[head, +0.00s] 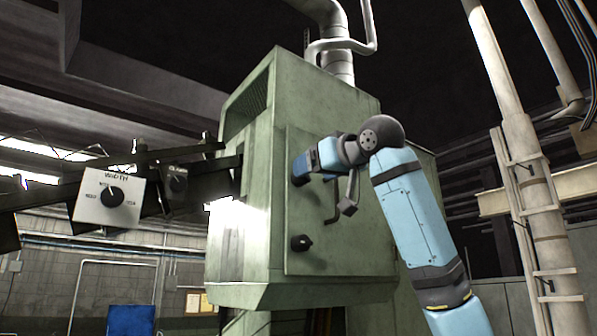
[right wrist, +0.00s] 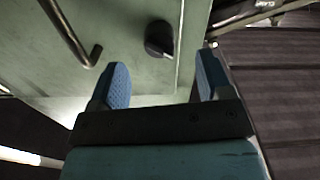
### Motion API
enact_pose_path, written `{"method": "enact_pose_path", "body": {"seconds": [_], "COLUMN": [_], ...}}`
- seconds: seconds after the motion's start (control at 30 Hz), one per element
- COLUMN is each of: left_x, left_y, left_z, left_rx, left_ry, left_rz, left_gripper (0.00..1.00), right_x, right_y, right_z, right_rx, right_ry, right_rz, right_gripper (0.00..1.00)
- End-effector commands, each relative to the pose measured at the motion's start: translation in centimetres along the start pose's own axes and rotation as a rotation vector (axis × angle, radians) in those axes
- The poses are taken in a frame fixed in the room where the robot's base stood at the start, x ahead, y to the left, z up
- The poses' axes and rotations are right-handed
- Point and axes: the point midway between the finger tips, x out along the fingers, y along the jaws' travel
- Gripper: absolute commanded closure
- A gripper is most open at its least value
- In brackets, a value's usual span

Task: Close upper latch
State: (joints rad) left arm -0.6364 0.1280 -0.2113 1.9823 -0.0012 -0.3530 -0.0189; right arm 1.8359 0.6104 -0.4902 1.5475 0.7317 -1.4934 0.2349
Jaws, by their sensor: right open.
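The green machine cabinet (head: 262,190) has a flat door panel (head: 350,262) on its front. My right gripper (head: 304,167) is at the upper left part of this panel in the head view. In the right wrist view its two blue fingers (right wrist: 162,74) are open and empty. A black latch knob (right wrist: 158,39) shows between and beyond the fingertips, apart from them; it appears to be the upper latch. In the head view my gripper largely hides that latch. The lower latch (head: 300,243) is a black knob near the panel's lower left. My left gripper is not in view.
A bent metal door handle (right wrist: 68,32) stands out from the panel, left of the latch in the right wrist view; its lower end shows below my wrist in the head view (head: 334,216). A dial box marked WIDTH (head: 108,198) hangs at the left. Pipes (head: 525,150) stand right.

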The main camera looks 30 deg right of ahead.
Motion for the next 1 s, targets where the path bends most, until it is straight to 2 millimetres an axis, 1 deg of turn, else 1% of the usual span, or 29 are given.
{"method": "enact_pose_path", "body": {"seconds": [0.03,0.07,0.1,0.17,0.3,0.37,0.5,0.63,0.9,0.97,1.0], "left_x": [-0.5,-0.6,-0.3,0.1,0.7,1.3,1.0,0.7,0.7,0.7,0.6], "left_y": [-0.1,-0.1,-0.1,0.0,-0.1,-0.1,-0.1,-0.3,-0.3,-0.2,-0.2], "left_z": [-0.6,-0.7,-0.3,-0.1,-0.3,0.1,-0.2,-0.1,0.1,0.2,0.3], "left_rx": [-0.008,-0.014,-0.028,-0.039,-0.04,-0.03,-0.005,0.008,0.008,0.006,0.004], "left_ry": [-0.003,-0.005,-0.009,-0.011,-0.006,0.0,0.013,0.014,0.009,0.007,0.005], "left_rz": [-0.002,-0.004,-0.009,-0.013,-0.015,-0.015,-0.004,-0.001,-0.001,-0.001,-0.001], "left_gripper": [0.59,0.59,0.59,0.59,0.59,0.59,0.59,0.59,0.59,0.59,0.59], "right_x": [1.5,2.2,2.5,2.3,2.2,2.2,2.2,2.2,2.2,2.2,2.2], "right_y": [0.0,0.0,0.0,0.0,-0.1,-0.2,-0.2,-0.1,0.0,0.0,0.0], "right_z": [-0.3,-0.3,-0.1,0.1,0.1,0.4,0.2,0.1,0.0,0.0,0.0], "right_rx": [0.001,0.001,0.038,0.144,0.352,0.446,0.594,0.657,0.669,0.668,0.668], "right_ry": [-0.007,-0.005,-0.003,-0.002,0.0,-0.001,-0.001,-0.002,-0.001,-0.001,-0.001], "right_rz": [0.0,0.0,0.0,-0.001,-0.001,-0.004,-0.002,0.0,0.001,0.001,0.001], "right_gripper": [0.28,0.28,0.28,0.28,0.28,0.28,0.28,0.28,0.28,0.41,0.51]}}
